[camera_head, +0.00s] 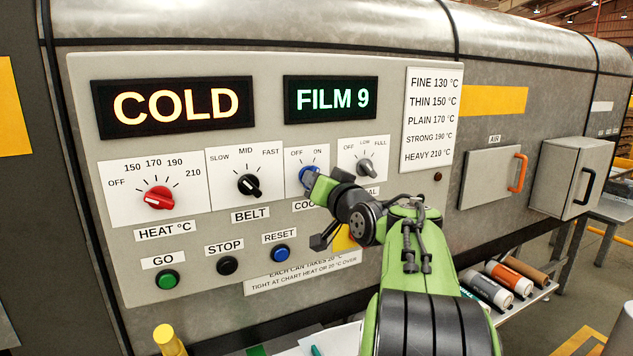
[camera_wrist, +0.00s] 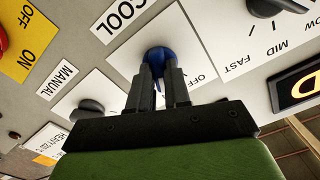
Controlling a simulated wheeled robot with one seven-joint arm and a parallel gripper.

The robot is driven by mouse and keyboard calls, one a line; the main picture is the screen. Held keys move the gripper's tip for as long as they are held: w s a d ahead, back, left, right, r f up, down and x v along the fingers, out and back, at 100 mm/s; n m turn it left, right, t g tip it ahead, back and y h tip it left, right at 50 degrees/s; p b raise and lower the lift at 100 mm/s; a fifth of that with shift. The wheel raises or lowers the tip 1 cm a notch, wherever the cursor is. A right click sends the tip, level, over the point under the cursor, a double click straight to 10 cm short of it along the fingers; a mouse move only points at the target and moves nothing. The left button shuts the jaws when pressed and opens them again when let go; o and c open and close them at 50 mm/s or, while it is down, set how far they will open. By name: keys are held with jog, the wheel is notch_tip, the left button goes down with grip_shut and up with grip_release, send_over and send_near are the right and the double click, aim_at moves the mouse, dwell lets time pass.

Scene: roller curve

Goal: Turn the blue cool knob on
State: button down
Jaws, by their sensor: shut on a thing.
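The blue cool knob (camera_head: 308,176) sits on a white plate marked OFF and ON, on the grey control panel. My gripper (camera_head: 314,184) is at the knob, and in the head view it hides part of the knob and its COOL label. In the wrist view the two dark fingers (camera_wrist: 161,72) are shut on the blue knob (camera_wrist: 159,54), one on each side. A narrow pale part shows between the fingers, pointing down in that picture, away from the OFF word (camera_wrist: 198,78). The ON word is hidden in the wrist view. I cannot tell the exact setting.
The black belt knob (camera_head: 248,185) and red heat knob (camera_head: 157,197) are to the left; a grey knob (camera_head: 366,167) is close on the right. Green, black and blue buttons (camera_head: 280,253) lie below. The displays read COLD (camera_head: 175,105) and FILM 9 (camera_head: 331,98).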

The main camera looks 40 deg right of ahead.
jog(key=c, duration=1.1)
grip_release()
jog(key=shift+s, duration=0.15)
jog(key=b+v, duration=0.2)
jog(key=v, duration=1.3)
jog(key=shift+s+a, duration=0.2)
jog(key=shift+s, duration=0.05)
